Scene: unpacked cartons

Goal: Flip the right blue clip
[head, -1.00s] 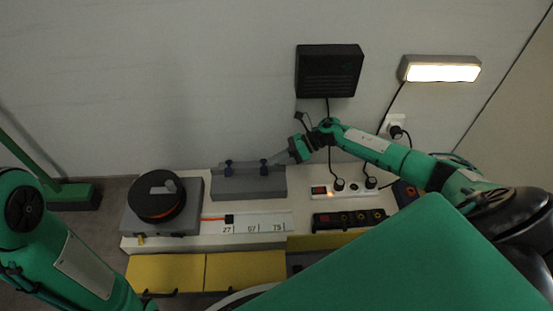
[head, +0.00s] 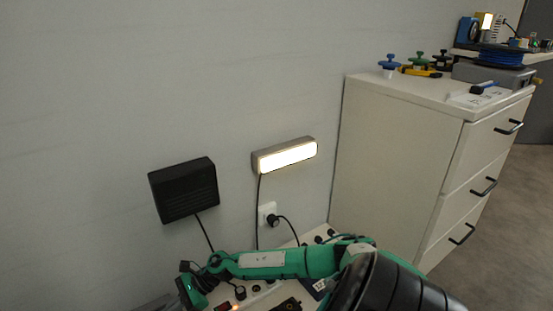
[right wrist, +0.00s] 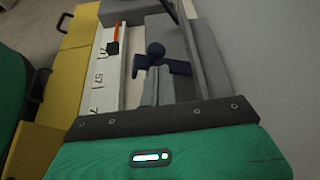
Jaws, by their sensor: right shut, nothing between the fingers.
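The right blue clip (right wrist: 155,58) is dark blue with a round knob and a crossbar, on the grey block (right wrist: 216,68) in the right wrist view. My right gripper (right wrist: 157,76) is shut and empty, its grey fingertips right at the clip's near side. The fingers overlap the clip's lower part, so I cannot tell whether they touch it. In the head view the right gripper (head: 188,294) is at the bottom edge; the clips are out of frame there. My left gripper is not in view.
A numbered white strip (right wrist: 106,72) with a red-orange slider lies beside the block; yellow drawer fronts (right wrist: 75,45) are beyond. In the head view, a black box (head: 184,190) and a lit lamp (head: 286,155) hang on the wall. A white drawer cabinet (head: 400,150) stands at right.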

